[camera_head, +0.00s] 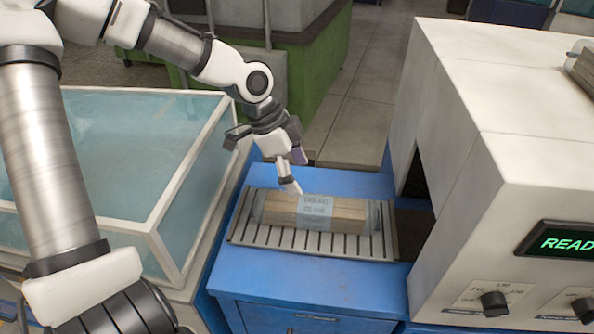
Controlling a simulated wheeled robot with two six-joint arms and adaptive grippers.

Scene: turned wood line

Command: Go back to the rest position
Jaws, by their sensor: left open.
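My left gripper (290,180) reaches down from the upper left, its fingertips at the back edge of a wrapped wood bundle (345,216). It is open; whether a fingertip touches the bundle cannot be told. The bundle is pale wood in clear film with a printed label, and it lies flat on a slatted metal rack (275,239). My right gripper is not in view.
The rack sits on a blue cabinet (255,285). A large white machine (500,110) with a dark opening and a green lit display (565,243) stands at the right. A glass-topped case (130,225) stands at the left. Tiled floor (365,100) lies behind.

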